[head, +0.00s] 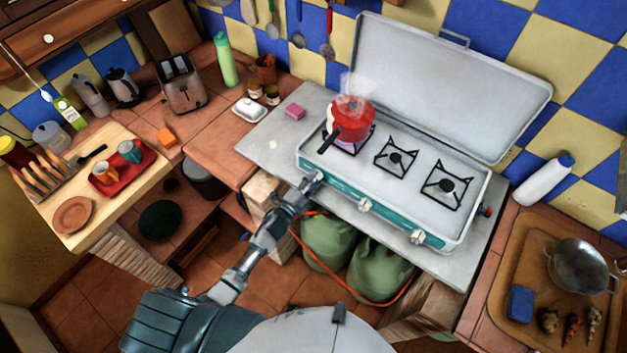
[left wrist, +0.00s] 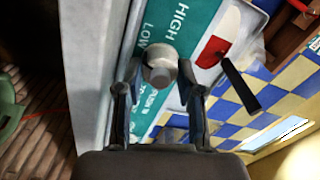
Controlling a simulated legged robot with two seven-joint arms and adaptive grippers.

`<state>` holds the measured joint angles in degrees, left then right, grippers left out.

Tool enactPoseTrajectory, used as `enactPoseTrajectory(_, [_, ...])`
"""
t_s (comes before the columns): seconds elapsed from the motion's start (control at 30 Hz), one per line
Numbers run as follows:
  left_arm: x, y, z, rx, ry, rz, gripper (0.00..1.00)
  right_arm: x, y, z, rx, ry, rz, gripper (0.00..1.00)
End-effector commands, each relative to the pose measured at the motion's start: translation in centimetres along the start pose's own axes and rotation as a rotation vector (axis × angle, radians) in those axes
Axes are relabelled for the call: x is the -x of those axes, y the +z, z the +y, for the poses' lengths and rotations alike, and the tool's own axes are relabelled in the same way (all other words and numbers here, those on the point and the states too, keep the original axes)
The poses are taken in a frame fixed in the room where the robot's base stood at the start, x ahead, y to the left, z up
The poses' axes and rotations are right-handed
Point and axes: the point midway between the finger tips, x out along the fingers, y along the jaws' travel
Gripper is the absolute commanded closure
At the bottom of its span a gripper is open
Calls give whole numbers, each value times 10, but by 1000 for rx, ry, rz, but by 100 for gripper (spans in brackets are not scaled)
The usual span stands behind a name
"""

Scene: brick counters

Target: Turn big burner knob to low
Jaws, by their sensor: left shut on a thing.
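The camp stove (head: 455,225) is a silver-white box with a teal front panel, and it also shows in the left wrist view (left wrist: 185,45). My left gripper (head: 314,180) is at the left end of this panel and covers the knob there in the head view. In the left wrist view, the round grey burner knob (left wrist: 161,62) sits between the fingertips of my left gripper (left wrist: 160,72), which is shut on it. The words HIGH and LOW show on the teal panel beside the knob. My right gripper is not in view.
A red pot (head: 352,112) steams on the left burner, its black handle toward the front. Two other knobs (head: 364,205) (head: 417,237) are on the panel. The lid (head: 450,85) stands open. Green gas bottles (head: 378,272) and an orange hose (head: 345,292) are below.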

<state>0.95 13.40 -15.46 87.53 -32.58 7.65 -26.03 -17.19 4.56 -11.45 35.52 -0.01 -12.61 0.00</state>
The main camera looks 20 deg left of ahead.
Motion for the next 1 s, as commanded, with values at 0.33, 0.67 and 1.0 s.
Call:
enactPoseTrajectory(0.33, [2,3,4,3,9,-7,97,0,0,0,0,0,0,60])
enactPoseTrajectory(0.67, [1,2,4,3,8,-5,38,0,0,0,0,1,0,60])
enactPoseTrajectory(1.0, [30,2,5,2,10,-5,38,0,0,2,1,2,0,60])
